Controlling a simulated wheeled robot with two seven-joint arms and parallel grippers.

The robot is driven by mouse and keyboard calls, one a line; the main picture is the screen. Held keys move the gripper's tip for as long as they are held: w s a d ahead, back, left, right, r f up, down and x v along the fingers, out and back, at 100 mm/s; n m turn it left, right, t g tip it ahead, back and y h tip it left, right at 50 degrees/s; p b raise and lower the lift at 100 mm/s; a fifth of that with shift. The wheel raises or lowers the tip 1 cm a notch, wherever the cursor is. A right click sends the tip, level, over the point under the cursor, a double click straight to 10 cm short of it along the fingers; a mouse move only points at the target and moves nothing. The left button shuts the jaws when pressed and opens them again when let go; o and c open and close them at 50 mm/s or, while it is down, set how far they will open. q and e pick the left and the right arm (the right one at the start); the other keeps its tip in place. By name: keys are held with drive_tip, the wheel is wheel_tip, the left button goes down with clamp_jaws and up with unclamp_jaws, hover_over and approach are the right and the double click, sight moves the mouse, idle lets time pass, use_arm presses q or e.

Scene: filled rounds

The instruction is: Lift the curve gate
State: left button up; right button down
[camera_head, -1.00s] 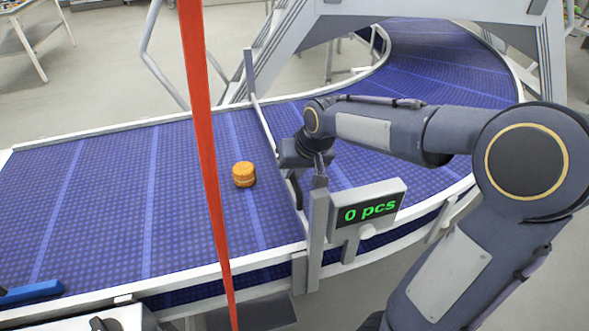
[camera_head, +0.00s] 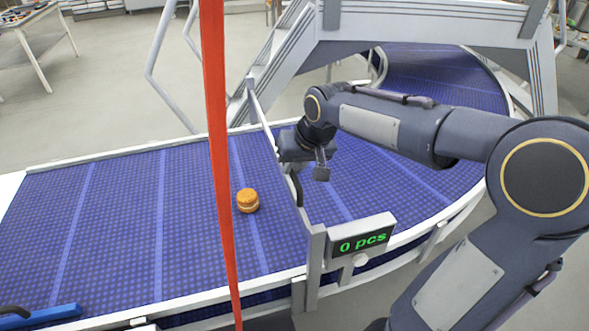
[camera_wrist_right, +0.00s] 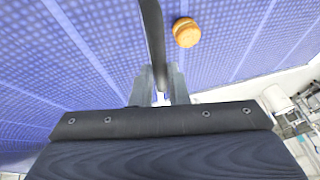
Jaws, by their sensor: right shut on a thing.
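The curve gate (camera_head: 270,135) is a thin pale bar across the blue belt, between a far post and a near post beside the counter. Its black curved handle (camera_head: 298,188) also shows in the wrist view as a dark bar (camera_wrist_right: 153,35) running into the jaws. My right gripper (camera_head: 305,165) is over the gate, shut on this handle; in the wrist view the grey fingers (camera_wrist_right: 160,88) close around it. The gate seems slightly raised; the gap under it is hard to judge. My left gripper is not in view.
An orange-brown filled round (camera_head: 248,201) sits on the belt (camera_head: 130,225), left of the gate, and also shows in the wrist view (camera_wrist_right: 187,32). The counter (camera_head: 362,239) reads "0 pcs". A red upright strip (camera_head: 216,130) crosses the view. A blue object (camera_head: 50,315) lies lower left.

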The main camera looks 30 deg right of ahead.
drive_tip(key=shift+r, duration=0.2)
drive_tip(key=c, duration=1.4)
unclamp_jaws()
drive_tip(key=shift+f, duration=0.1)
drive_tip(key=v, duration=0.7)
drive_tip(key=shift+s+r+b, duration=0.25)
drive_tip(key=shift+r+b, duration=0.1)
